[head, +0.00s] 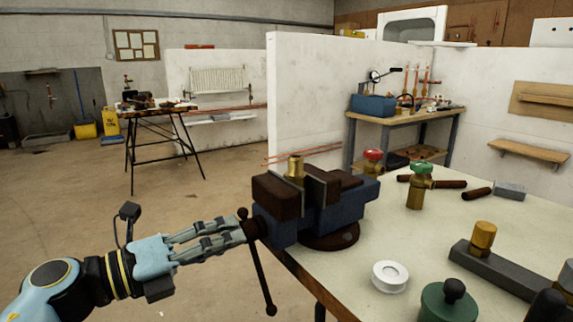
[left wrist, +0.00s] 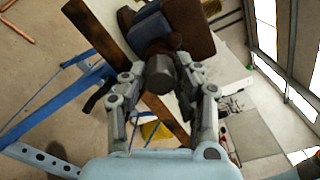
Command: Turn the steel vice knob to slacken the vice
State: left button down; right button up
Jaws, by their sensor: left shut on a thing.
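The blue and brown bench vice (head: 325,212) is fixed at the near left corner of the bench. A brass fitting (head: 295,168) stands upright between its jaws. My left gripper (head: 243,232) comes in from the left and is shut on the steel vice knob (left wrist: 160,74) at the vice's outer end. In the head view the fingers partly hide the knob. A dark handle bar (head: 262,275) hangs steeply down beside the fingertips. In the left wrist view both fingers of the gripper (left wrist: 162,88) lie along the knob's sides.
On the bench (head: 345,280) are a white tape roll (head: 390,276), a green-handled brass valve (head: 418,185), a red-handled valve (head: 373,160), a green round pot (head: 447,303) and a grey bar with brass fitting (head: 483,238). Open floor lies left of the vice.

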pick_arm(q)
jog(key=n+p, duration=0.6)
jog(key=shift+r+p, duration=0.2)
jog(key=shift+p, duration=0.15)
jog(key=shift+f+n+p, duration=0.15)
jog(key=shift+n+p, duration=0.2)
jog(key=shift+n, duration=0.45)
jog(key=shift+d, duration=0.1)
jog(key=c, duration=1.4)
grip_release()
jog(key=shift+c, duration=0.2)
jog(key=shift+o, duration=1.4)
jog(key=shift+w+d+f, duration=0.1)
